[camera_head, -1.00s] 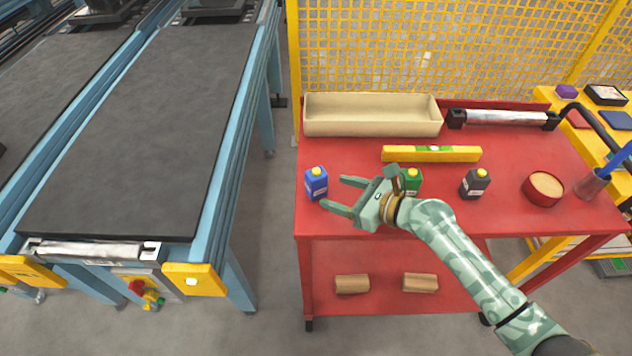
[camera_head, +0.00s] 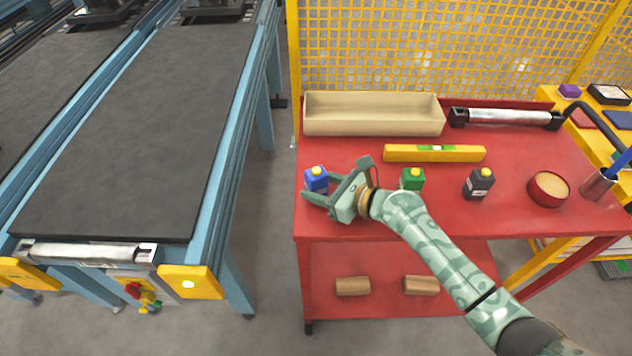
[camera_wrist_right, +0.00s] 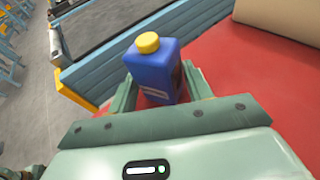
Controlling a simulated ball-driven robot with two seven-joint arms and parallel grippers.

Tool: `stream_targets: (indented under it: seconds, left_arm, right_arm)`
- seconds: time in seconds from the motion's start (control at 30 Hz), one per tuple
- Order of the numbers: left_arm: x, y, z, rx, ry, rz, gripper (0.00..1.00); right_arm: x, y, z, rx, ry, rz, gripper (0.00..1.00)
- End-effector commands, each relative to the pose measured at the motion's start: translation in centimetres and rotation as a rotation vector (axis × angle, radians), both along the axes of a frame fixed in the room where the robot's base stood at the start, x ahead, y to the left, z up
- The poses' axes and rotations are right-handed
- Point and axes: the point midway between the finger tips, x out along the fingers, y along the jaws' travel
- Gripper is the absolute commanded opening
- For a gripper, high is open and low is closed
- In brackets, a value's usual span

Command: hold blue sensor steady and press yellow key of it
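The blue sensor (camera_head: 315,182) looks like a small blue bottle with a yellow key (camera_head: 317,171) on top. It stands upright near the left edge of the red cart. My right gripper (camera_head: 318,188) reaches it from the right, with the fingers low on either side of it. In the right wrist view the blue sensor (camera_wrist_right: 155,70) stands between the two fingers, yellow key (camera_wrist_right: 147,42) uppermost and uncovered. The fingers are spread around it; firm contact on both sides does not show. My left gripper is not in view.
A green bottle (camera_head: 412,180) and a black bottle (camera_head: 479,184) stand to the right, then a red bowl (camera_head: 548,190). A yellow level (camera_head: 434,153) and a beige tray (camera_head: 373,115) lie behind. A conveyor (camera_head: 130,130) is at the left, across a floor gap.

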Motion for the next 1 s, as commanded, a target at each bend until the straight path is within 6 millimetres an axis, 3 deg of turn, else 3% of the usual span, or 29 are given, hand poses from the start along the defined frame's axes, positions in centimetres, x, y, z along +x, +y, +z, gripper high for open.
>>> stream_targets:
  seconds: [0.2, 0.43, 1.0]
  left_arm:
    - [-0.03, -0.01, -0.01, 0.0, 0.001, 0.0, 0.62]
    - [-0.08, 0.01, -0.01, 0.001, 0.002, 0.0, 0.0]
    - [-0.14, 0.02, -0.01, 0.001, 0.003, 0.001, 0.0]
  right_arm:
    - [0.0, -0.04, -0.03, -0.001, 0.001, 0.0, 0.37]
    - [-0.01, -0.05, -0.05, -0.001, 0.001, 0.0, 0.37]
    - [-0.01, -0.05, -0.07, -0.001, 0.001, 0.0, 0.37]
